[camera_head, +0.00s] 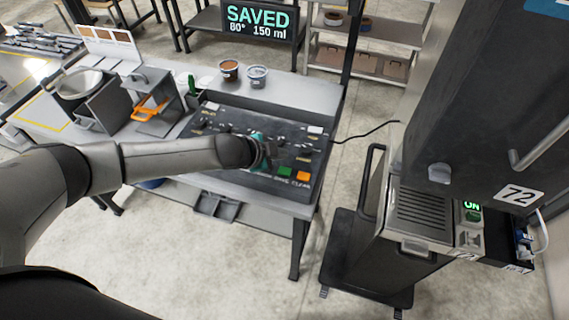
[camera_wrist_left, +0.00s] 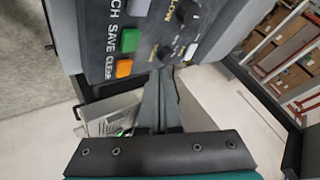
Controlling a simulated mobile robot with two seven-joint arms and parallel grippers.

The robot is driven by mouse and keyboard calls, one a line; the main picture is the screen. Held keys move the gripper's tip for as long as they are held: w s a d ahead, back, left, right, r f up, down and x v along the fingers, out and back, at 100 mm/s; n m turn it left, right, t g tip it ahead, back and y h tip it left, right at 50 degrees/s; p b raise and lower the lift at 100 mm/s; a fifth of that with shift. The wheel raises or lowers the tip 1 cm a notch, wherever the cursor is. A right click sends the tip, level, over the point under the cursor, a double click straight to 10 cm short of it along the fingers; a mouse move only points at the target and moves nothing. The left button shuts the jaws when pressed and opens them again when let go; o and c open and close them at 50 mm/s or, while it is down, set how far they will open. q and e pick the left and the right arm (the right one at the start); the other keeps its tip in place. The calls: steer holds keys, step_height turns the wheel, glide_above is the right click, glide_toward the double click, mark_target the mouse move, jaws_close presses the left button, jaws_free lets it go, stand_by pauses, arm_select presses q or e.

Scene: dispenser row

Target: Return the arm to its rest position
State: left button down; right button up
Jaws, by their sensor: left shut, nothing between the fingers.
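My left arm (camera_head: 150,160) reaches in from the left, over the front of the table. My left gripper (camera_head: 268,158) is at the dark control panel (camera_head: 232,122), just left of the green button (camera_head: 284,172) and orange button (camera_head: 303,176). In the left wrist view the fingers (camera_wrist_left: 163,72) are together and empty, close to the panel's edge (camera_wrist_left: 150,62). Knobs and the green button (camera_wrist_left: 130,40) and orange button (camera_wrist_left: 124,68) show there too. Whether the fingers touch the panel I cannot tell. My right gripper is not in view.
A display (camera_head: 258,22) reads "SAVED 80° 150 ml". Two small cups (camera_head: 229,70) (camera_head: 258,77) stand behind the panel. An orange-handled item (camera_head: 150,110) and a pot (camera_head: 80,88) are on the left. A dark machine (camera_head: 415,215) stands right, across open floor.

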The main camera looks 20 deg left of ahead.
arm_select(q)
steer(key=shift+r, duration=0.5)
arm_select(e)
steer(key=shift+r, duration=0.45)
arm_select(q)
steer(key=shift+f, duration=0.1)
